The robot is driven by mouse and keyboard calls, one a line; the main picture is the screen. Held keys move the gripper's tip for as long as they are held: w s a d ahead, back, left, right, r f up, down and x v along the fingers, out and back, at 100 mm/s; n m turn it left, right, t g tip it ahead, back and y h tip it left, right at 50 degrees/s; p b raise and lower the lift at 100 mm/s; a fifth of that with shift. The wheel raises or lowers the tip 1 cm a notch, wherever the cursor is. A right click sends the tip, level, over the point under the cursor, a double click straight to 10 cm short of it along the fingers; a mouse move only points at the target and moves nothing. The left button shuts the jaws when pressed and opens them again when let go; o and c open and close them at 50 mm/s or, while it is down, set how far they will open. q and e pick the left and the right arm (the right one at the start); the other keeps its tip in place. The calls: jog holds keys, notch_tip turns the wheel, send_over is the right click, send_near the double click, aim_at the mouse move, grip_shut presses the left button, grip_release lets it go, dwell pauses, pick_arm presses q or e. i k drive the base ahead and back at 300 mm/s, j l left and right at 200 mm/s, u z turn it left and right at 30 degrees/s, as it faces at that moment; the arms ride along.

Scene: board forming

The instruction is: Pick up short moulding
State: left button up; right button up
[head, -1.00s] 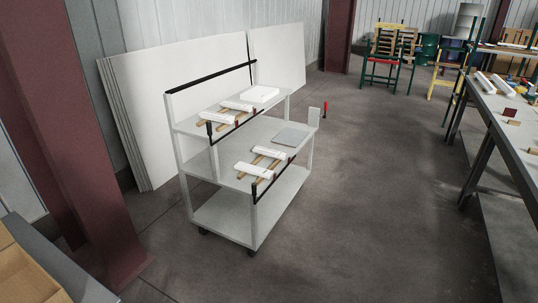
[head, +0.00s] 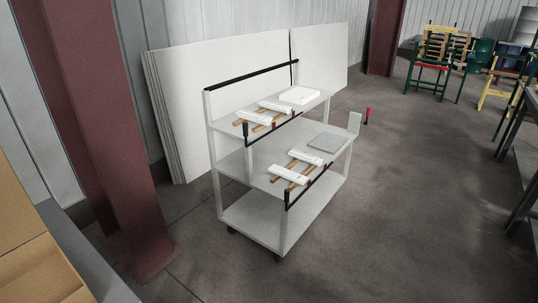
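A grey three-level cart (head: 285,212) stands on the floor in the middle of the head view. White moulding-like pieces lie across thin wooden strips on its upper shelf, one farther back (head: 278,107) and one nearer (head: 254,117). Two more white pieces lie on wooden strips on the middle shelf, one farther back (head: 306,157) and one nearer (head: 288,175). I cannot tell which of them is the short moulding. Neither of my grippers is in view.
A thick white block (head: 300,95) and a grey flat plate (head: 325,142) also lie on the cart. White boards (head: 180,110) lean on the wall behind. A red column (head: 115,140) stands left, cardboard boxes (head: 30,245) at lower left. Floor (head: 420,200) right of the cart is clear.

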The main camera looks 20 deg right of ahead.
aim_at(307, 157)
jog(key=i+l+u, duration=0.15)
jog(key=l, duration=0.2)
jog(key=i+l+u, duration=0.2)
jog(key=l, duration=0.15)
jog(key=i+l+u, duration=0.15)
jog(key=l, duration=0.25)
jog(key=i+l+u, duration=0.2)
jog(key=l, duration=0.15)
jog(key=l+u, duration=0.15)
jog(key=l, duration=0.25)
